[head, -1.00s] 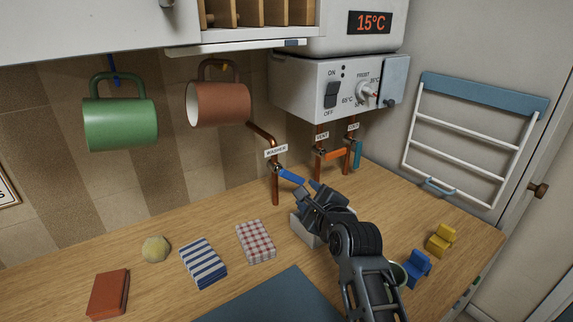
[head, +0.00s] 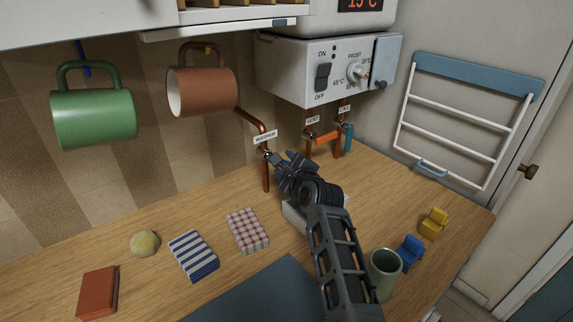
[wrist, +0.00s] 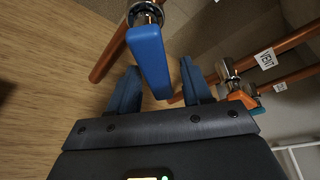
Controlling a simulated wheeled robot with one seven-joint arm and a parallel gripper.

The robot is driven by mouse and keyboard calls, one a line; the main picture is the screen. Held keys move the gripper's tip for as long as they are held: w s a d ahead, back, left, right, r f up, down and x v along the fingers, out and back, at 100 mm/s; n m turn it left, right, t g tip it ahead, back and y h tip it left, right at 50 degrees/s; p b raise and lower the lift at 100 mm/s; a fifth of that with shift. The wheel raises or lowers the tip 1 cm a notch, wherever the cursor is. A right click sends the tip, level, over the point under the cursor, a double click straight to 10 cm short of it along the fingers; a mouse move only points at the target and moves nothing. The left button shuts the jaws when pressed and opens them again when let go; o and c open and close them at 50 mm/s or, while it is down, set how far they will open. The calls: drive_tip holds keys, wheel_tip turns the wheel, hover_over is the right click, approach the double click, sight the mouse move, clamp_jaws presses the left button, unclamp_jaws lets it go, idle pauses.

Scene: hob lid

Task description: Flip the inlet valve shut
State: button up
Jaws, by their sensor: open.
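Three copper pipes with lever valves stand at the back wall. The left one, labelled WASHER (head: 265,137), has a blue lever (wrist: 148,55); my gripper hides that lever in the head view. The middle valve has an orange lever (head: 327,137), and the right one a teal lever (head: 348,138). My gripper (head: 284,166) is open at the WASHER valve. In the wrist view its blue fingers (wrist: 160,82) stand on both sides of the blue lever, with gaps visible.
A heater box (head: 325,75) hangs above the pipes. A green mug (head: 95,118) and a brown mug (head: 207,92) hang at left. Cloths, a sponge (head: 145,242), a green cup (head: 384,272) and small blue and yellow items lie on the counter.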

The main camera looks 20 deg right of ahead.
drive_tip(key=shift+c, duration=0.5)
clamp_jaws()
drive_tip(key=shift+w, duration=0.1)
